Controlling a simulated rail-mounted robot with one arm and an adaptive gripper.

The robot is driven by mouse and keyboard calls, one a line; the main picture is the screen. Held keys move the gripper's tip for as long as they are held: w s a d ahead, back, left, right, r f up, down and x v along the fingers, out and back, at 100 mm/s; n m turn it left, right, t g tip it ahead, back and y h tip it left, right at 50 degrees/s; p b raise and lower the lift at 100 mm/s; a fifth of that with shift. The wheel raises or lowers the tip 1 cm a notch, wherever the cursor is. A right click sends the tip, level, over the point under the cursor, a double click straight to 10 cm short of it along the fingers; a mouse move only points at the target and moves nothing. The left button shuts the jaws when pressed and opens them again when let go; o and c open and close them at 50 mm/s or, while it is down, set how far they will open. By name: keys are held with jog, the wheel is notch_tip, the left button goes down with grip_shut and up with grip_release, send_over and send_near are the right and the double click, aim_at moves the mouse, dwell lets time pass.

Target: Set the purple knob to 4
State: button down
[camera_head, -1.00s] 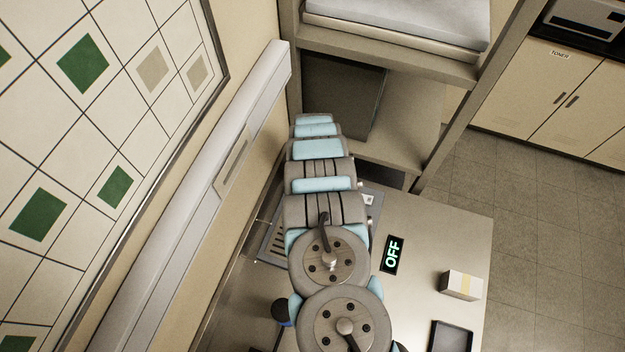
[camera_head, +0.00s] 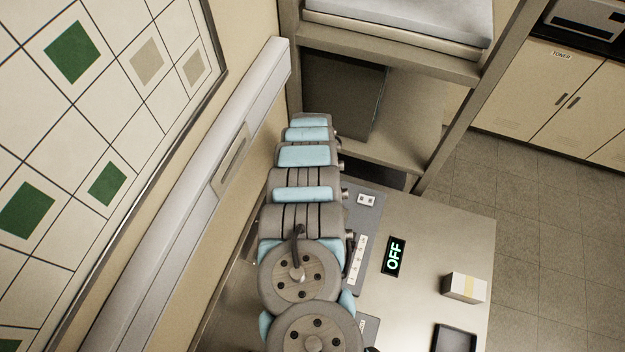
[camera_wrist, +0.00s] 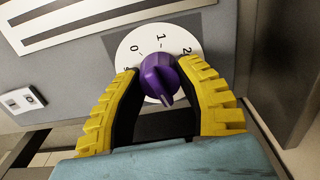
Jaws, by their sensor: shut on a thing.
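The purple knob (camera_wrist: 158,76) sits at the centre of a white round dial (camera_wrist: 130,50) on a grey panel in the wrist view. The numbers 0, 1 and 2 show along the dial's upper edge, with part of another number at the left. The rest of the dial is hidden by the fingers. A raised ridge on the knob points down in the picture, away from the 1. My gripper (camera_wrist: 160,70) has its two yellow fingers shut on the knob, one on each side. In the head view my arm hides the gripper and knob.
A white switch plate (camera_wrist: 22,100) is left of the dial, and a slotted vent (camera_wrist: 90,22) lies above it. In the head view, an OFF display (camera_head: 394,257), a small box (camera_head: 464,288) and a dark tray (camera_head: 455,338) are on the bench right of my arm.

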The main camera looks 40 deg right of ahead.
jog(key=shift+f, duration=0.1)
jog(key=c, duration=0.6)
grip_release()
jog(key=shift+r, duration=0.2)
notch_tip(320, 180, up, 12)
jog(key=shift+f, duration=0.15)
jog(key=shift+s, duration=0.1)
dwell(0.8)
